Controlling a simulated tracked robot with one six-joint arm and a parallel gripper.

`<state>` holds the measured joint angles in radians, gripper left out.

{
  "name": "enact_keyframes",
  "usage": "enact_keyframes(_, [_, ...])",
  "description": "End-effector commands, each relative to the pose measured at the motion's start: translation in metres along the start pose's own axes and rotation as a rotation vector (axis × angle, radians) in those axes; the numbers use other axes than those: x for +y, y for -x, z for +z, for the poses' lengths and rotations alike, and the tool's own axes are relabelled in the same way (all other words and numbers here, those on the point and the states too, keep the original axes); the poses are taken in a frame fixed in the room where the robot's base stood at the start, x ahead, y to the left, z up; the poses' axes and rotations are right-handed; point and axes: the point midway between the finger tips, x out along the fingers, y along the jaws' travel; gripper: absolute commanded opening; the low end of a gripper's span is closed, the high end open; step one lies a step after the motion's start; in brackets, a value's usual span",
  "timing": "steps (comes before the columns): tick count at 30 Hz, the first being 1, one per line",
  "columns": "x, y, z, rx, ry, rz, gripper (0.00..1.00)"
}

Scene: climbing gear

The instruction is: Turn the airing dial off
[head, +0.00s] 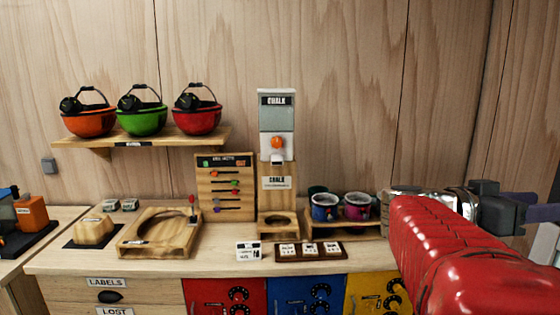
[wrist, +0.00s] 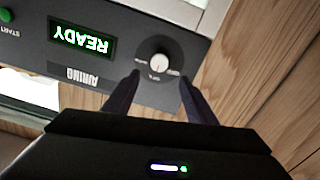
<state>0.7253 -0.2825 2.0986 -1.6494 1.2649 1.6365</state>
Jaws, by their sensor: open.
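The airing dial (wrist: 160,65) is a round white knob on a dark panel in the wrist view, seen upside down. Small marks sit around it, too small to read. On the same panel are a green display (wrist: 82,40) reading READY and an AIRING label (wrist: 84,75). My gripper (wrist: 160,77) is open, with one dark finger to each side of the dial in the picture. The tips appear close to the knob; I cannot tell if they touch it. In the head view my gripper (head: 530,207) is at the far right, and the dial is not in view there.
A green START button (wrist: 6,16) is at the panel's left edge. Wooden boards surround the panel.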

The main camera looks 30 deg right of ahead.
Motion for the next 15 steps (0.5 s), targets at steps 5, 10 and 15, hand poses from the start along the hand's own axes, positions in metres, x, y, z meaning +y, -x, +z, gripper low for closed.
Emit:
enact_keyframes(5, [0.001,-0.020,0.000,0.001,0.000,0.002,0.51])
enact_keyframes(10, [0.001,-0.039,0.000,-0.001,0.001,0.003,0.51])
enact_keyframes(15, [0.001,-0.058,0.000,0.000,0.001,0.002,0.51])
